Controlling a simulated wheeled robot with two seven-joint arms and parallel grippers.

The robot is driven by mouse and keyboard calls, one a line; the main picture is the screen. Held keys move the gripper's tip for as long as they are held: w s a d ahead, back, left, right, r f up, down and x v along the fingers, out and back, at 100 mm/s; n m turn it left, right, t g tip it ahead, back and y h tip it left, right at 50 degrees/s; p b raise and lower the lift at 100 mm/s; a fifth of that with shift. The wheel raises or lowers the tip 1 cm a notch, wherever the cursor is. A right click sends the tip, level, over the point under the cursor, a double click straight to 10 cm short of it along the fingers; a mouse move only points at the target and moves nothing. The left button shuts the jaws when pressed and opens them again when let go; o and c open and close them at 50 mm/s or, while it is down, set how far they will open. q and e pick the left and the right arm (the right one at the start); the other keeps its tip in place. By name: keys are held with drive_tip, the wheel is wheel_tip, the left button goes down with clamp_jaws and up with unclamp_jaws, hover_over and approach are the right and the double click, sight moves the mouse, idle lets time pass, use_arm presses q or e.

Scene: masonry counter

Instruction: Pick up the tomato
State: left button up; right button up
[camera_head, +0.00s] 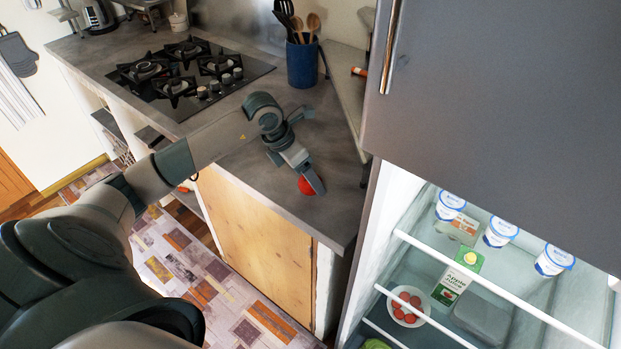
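The tomato (305,187) is red and round, near the front right of the grey counter (334,222). My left gripper (308,181) points down at it, with one finger showing close along the tomato's right side. The other finger is hidden, so I cannot tell whether the gripper is closed on the tomato. I also cannot tell whether the tomato rests on the counter or is slightly raised. My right gripper is not in view.
A gas hob (190,72) lies behind left on the counter. A blue utensil holder (302,62) stands at the back. The open fridge (470,290) at right holds yogurt cups, a juice carton and a bowl of red items. Its grey door (500,110) rises close to the counter.

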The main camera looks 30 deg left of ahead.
use_arm(q)
drive_tip(key=shift+w+d+f, duration=0.1)
drive_tip(key=shift+w+f, duration=0.05)
drive_tip(key=shift+f, duration=0.45)
drive_tip(key=c, duration=1.2)
drive_tip(key=shift+r, duration=0.15)
